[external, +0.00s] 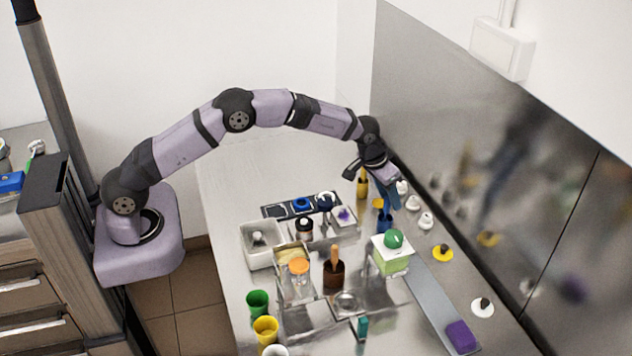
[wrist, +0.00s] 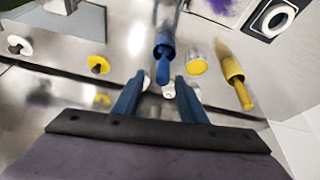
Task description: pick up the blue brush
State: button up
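The blue brush (wrist: 163,52) shows in the wrist view just beyond my fingertips, roughly in line with the gap between them, its handle toward the camera. In the external view the blue brush (external: 384,222) stands on the counter just below my gripper (external: 390,203). I see no contact between the fingers and the brush.
A yellow brush (wrist: 236,75) and a yellow-topped container (wrist: 197,64) are close beside the blue brush. A green ball on a pale green block (external: 391,261) stands in front. Several cups and containers fill the counter nearer the camera.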

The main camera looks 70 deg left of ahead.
aim_at(387, 213)
jog(key=shift+s+a+p+x, duration=0.1)
jog(key=shift+p+x, duration=0.5)
jog(key=shift+x, duration=0.25)
jog(key=shift+s+a+p+x, duration=0.15)
jog(key=shift+p+x, duration=0.4)
jog(key=shift+x, duration=1.3)
jog(key=shift+d, duration=0.1)
grip_shut()
